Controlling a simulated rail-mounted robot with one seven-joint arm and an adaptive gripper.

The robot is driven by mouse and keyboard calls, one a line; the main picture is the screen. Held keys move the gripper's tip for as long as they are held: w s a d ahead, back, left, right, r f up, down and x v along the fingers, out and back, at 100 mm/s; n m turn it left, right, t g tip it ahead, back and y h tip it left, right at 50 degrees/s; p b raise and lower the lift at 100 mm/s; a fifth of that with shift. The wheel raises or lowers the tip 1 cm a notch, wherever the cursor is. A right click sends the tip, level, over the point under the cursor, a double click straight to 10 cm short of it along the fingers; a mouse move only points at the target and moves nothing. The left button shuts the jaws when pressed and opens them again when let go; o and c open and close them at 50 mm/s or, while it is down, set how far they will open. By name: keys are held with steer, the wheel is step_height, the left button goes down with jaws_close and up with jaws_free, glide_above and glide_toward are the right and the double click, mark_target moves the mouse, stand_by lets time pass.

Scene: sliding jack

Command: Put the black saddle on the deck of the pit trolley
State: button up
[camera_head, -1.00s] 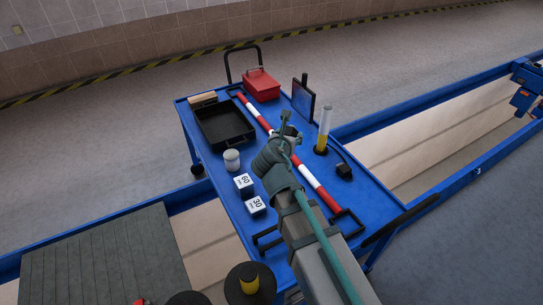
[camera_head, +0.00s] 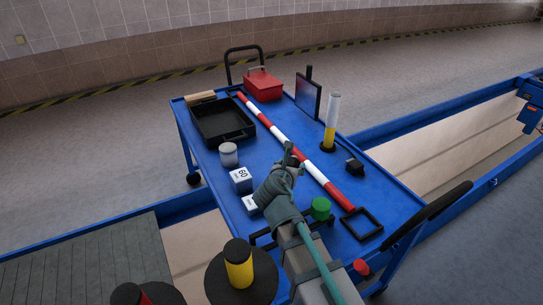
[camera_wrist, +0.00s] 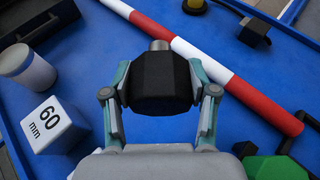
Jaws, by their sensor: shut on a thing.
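The black saddle (camera_wrist: 160,82) is a faceted black block with a short silver stem, held between the two fingers of my gripper (camera_wrist: 162,90) in the wrist view. My gripper (camera_head: 287,160) is over the middle of the blue deck (camera_head: 205,160) of the pit trolley in the head view, where the saddle is mostly hidden by the gripper. I cannot tell whether the saddle touches the deck. A green saddle-like block (camera_head: 321,208) stands nearer the front; it also shows in the wrist view (camera_wrist: 275,168).
A red-white bar (camera_head: 305,160) crosses the deck close by. The white 60 mm block (camera_head: 241,180) and a white cylinder (camera_head: 229,154) stand left. A black tray (camera_head: 222,122), red box (camera_head: 264,85), yellow-based clear tube (camera_head: 331,120) and black square frame (camera_head: 361,223) are around.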

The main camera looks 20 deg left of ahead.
steer(key=shift+f+b, duration=1.2)
steer(key=shift+f, duration=2.85)
steer(key=shift+f, duration=0.1)
steer(key=o, duration=1.5)
